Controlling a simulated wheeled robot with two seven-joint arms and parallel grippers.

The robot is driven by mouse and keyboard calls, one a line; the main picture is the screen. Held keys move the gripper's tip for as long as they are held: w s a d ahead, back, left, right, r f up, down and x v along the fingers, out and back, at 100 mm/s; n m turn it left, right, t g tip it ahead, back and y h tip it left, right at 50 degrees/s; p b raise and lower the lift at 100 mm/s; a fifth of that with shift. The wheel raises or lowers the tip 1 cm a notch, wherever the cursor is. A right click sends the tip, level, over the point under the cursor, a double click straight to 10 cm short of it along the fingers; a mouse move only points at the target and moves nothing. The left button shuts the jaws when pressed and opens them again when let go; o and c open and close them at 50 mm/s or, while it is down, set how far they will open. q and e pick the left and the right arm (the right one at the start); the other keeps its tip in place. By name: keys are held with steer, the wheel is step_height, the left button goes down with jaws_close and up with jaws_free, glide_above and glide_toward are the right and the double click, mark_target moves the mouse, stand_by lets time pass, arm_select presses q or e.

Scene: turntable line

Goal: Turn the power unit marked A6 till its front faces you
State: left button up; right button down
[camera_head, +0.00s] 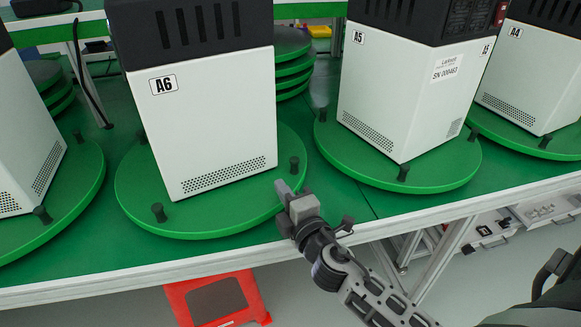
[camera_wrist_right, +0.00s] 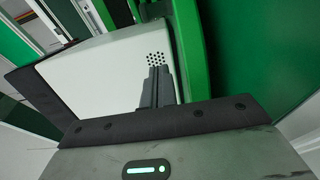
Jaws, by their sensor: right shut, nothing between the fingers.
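The power unit marked A6 (camera_head: 205,120) is a white box with a black slotted top. It stands on a round green turntable (camera_head: 135,195) with black pegs at its rim. The face with the A6 label and a bottom vent grille is turned toward me; its right side is not visible. My right gripper (camera_head: 281,188) is shut and empty at the turntable's right front rim, just below a black peg (camera_head: 295,164). I cannot tell whether it touches either. In the right wrist view, the shut fingers (camera_wrist_right: 158,84) stand before a white panel with vent holes (camera_wrist_right: 110,75). My left gripper is not in view.
The unit marked A5 (camera_head: 385,100) stands on its own turntable (camera_head: 350,160) to the right, with A4 (camera_head: 530,80) beyond it. Another white unit (camera_head: 25,150) is at the left. Stacked green discs (camera_head: 292,65) lie behind A6. A red stool (camera_head: 180,303) stands below the table edge.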

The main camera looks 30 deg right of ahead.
mark_target(300, 168)
steer(key=w, duration=0.3)
steer(key=shift+w+d+r, duration=0.15)
steer(key=shift+w, duration=0.25)
steer(key=d, duration=0.2)
steer(key=shift+d, duration=0.35)
steer(key=shift+w+d, duration=0.15)
steer(key=shift+d, duration=0.45)
steer(key=w+d, duration=0.4)
steer(key=d, duration=0.1)
steer(key=shift+f, duration=0.2)
steer(key=shift+s+r, duration=0.1)
steer(key=shift+s, duration=0.05)
steer(key=shift+a, duration=0.25)
